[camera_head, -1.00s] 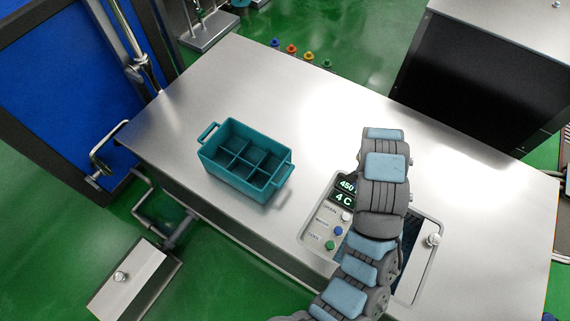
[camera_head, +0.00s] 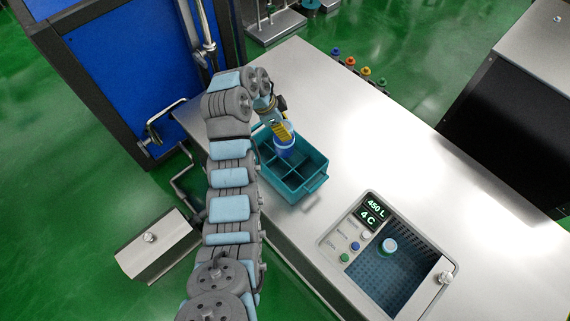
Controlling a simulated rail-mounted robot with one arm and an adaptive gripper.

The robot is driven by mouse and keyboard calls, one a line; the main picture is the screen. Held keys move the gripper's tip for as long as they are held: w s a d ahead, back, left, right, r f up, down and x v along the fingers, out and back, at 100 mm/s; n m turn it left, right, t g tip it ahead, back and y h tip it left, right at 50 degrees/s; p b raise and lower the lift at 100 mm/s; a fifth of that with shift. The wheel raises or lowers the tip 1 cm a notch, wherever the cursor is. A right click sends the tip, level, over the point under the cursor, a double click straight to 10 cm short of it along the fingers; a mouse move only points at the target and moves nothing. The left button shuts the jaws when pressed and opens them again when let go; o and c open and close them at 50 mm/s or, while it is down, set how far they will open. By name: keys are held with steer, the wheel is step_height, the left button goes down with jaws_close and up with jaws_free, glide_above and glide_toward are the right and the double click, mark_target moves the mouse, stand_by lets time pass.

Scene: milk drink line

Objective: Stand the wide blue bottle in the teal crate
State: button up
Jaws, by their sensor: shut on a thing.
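The teal crate (camera_head: 307,188) stands on the steel counter, with dividers forming several compartments. My gripper (camera_head: 280,128) reaches over its far side from the upper left, pointing down, and is shut on a blue bottle (camera_head: 285,148). The bottle looks roughly upright and lies over the crate's far compartments in the picture. I cannot tell whether its base is inside a compartment or still above it. My arm hides the crate's left edge.
A recessed basin (camera_head: 385,278) with a perforated floor lies in the counter at right and holds another blue item with a pale top (camera_head: 389,246). Beside it is a control panel (camera_head: 358,229). Small coloured knobs (camera_head: 350,61) line the far edge. The counter's middle is clear.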

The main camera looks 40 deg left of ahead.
steer(key=shift+s+a+r, duration=0.2)
steer(key=shift+s+a, duration=0.2)
steer(key=shift+a, duration=0.1)
steer(key=shift+s+a+r, duration=0.15)
steer(key=shift+s+a, duration=0.2)
steer(key=shift+a, duration=0.15)
step_height(320, 180, down, 14)
steer(key=shift+a+f, duration=0.1)
steer(key=shift+f, duration=2.05)
steer(key=o, duration=1.2)
steer(key=shift+r, duration=0.1)
glide_toward(276, 150)
steer(key=shift+w+a+f, duration=0.15)
steer(key=shift+a+f, duration=0.2)
steer(key=shift+f, duration=0.5)
steer(key=shift+w+a+f, duration=0.1)
steer(key=shift+a+f, duration=0.25)
steer(key=shift+f, duration=0.5)
steer(key=shift+w+a+f, duration=0.15)
steer(key=shift+a+f, duration=0.2)
steer(key=shift+f, duration=0.55)
